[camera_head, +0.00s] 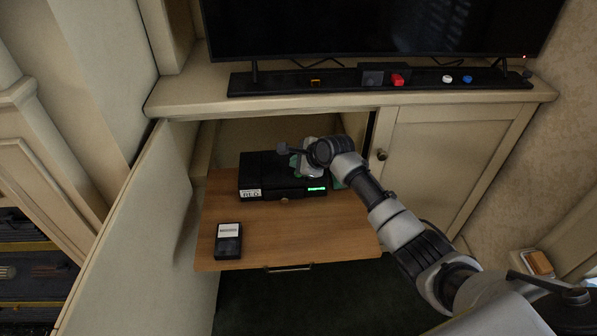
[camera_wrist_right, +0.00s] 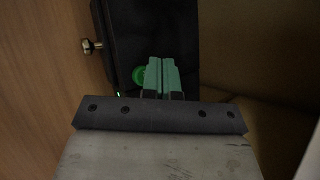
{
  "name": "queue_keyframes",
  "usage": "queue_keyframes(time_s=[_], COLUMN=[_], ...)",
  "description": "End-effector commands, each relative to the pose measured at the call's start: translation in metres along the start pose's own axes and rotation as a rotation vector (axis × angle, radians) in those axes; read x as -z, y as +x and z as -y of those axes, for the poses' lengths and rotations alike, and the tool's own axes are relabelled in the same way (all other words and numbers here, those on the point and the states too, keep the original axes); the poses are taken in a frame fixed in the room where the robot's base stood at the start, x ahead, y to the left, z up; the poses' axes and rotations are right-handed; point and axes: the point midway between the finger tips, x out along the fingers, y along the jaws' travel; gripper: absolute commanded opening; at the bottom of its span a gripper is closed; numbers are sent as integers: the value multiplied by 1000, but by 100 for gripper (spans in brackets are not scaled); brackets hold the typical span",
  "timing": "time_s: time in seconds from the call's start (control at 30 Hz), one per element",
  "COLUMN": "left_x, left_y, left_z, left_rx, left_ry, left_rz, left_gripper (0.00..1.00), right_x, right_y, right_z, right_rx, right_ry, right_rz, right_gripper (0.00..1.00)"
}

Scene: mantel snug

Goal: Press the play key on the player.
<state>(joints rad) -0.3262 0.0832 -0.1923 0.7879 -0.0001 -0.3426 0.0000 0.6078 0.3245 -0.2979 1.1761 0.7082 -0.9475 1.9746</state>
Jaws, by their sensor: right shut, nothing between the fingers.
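The player (camera_head: 258,176) is a black box with a white label and a lit green display on its front. It sits on the wooden pull-out shelf in the open cabinet. My right gripper (camera_head: 295,161) is over the player's right part, coming from the right. In the right wrist view its green fingertips (camera_wrist_right: 162,66) are shut together, with nothing between them, against the black player (camera_wrist_right: 158,28). A round green key (camera_wrist_right: 139,75) shows just left of the fingers, partly hidden by them. I cannot tell whether the fingers touch the player. My left gripper is out of view.
The shelf (camera_head: 330,233) carries a small black device with a pale label (camera_head: 228,241) at its front left. The open cabinet door (camera_head: 135,235) stands on the left, and a closed door (camera_head: 440,150) on the right. A television (camera_head: 380,28) stands above.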

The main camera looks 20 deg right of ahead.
Motion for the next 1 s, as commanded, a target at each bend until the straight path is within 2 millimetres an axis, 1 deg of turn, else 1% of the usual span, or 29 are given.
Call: queue_keyframes(time_s=[0.8, 0.87, 1.0], left_x=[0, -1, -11], left_y=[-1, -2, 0], left_z=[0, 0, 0], left_rx=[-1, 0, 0], left_ry=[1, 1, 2], left_rz=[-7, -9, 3], left_gripper=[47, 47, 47], right_x=[1, 2, 3], right_y=[1, 2, 4], right_z=[-1, -1, -3], right_rx=[0, 0, 0], right_ry=[1, 1, 1], right_rz=[0, 0, 0], right_gripper=[0, 0, 0])
